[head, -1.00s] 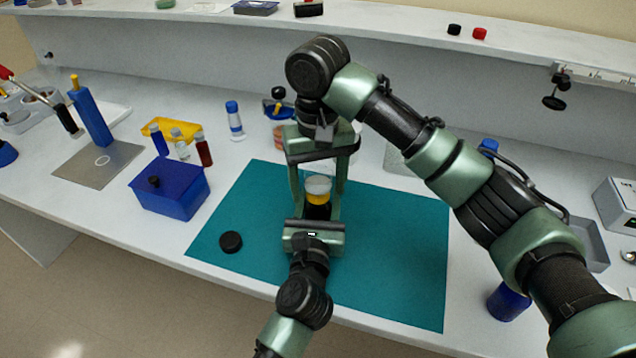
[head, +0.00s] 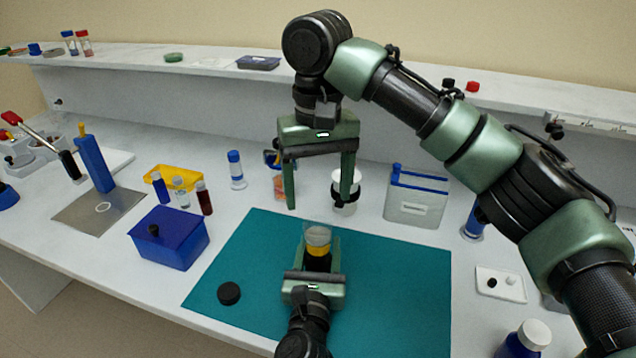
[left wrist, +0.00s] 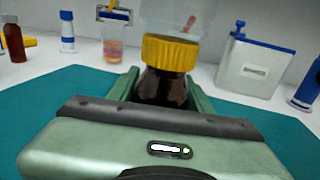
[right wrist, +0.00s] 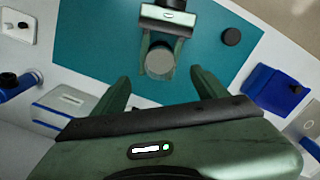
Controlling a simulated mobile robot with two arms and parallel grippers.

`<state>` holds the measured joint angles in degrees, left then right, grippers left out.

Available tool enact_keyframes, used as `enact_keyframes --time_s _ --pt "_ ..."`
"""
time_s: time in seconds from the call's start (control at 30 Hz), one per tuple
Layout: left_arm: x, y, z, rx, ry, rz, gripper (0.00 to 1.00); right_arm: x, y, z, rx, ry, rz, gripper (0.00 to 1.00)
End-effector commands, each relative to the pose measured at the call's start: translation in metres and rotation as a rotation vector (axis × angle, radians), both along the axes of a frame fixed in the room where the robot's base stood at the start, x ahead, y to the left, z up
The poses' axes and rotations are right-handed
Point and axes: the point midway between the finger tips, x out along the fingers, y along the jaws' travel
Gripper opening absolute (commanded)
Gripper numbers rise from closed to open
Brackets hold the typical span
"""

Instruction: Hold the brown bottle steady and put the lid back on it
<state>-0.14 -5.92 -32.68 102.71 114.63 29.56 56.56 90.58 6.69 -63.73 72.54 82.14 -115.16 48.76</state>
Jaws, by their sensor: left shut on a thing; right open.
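The brown bottle (head: 317,262) stands upright on the teal mat (head: 400,275), between the fingers of my left gripper (head: 318,243), which is shut on it. A ribbed yellow band (left wrist: 168,52) circles its upper part, and a pale, see-through round piece (head: 318,236) sits on top; the right wrist view shows this top as a grey disc (right wrist: 160,62). My right gripper (head: 318,204) is open and empty, pointing down, above and apart from the bottle top. A black round disc (head: 229,293) lies flat on the mat to the left; I cannot tell whether it is a lid.
A blue box (head: 168,238) and small vials stand left of the mat. Behind it are a white-and-black jar (head: 345,190) and a clear tank with a blue lid (head: 417,200). A blue bottle (head: 522,342) stands at the front right. Most of the mat is bare.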

Motion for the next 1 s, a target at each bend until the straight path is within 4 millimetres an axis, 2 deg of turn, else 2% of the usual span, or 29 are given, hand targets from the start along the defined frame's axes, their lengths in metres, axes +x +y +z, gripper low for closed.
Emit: enact_keyframes --time_s 0.13,0.4,0.43,0.5,0.53,0.87,1.0 --pt "0.0 0.0 0.0 0.0 0.001 0.0 0.0 0.0 0.0 0.01 -0.001 0.0 0.0 0.73" --pt "0.0 0.0 0.0 0.0 0.0 0.0 0.0 0.0 0.0 0.011 0.0 0.001 0.001 0.73" --pt "0.0 0.0 0.0 0.0 0.0 0.0 0.52 0.0 0.0 0.011 0.0 0.001 0.001 0.73" --pt "0.0 0.0 0.0 0.0 0.0 0.0 0.72 0.0 0.0 0.012 0.0 0.001 0.001 0.73" --pt "0.0 0.0 0.0 0.0 0.0 0.0 0.75 0.0 0.0 0.011 0.0 0.001 0.001 0.73" --pt "-0.002 0.0 0.0 0.0 0.001 0.0 0.75 0.0 0.0 0.011 0.0 0.0 0.001 0.73" --pt "-0.017 0.002 -0.002 0.0 0.002 -0.001 0.75 0.0 0.0 0.01 0.0 0.0 0.001 0.73"
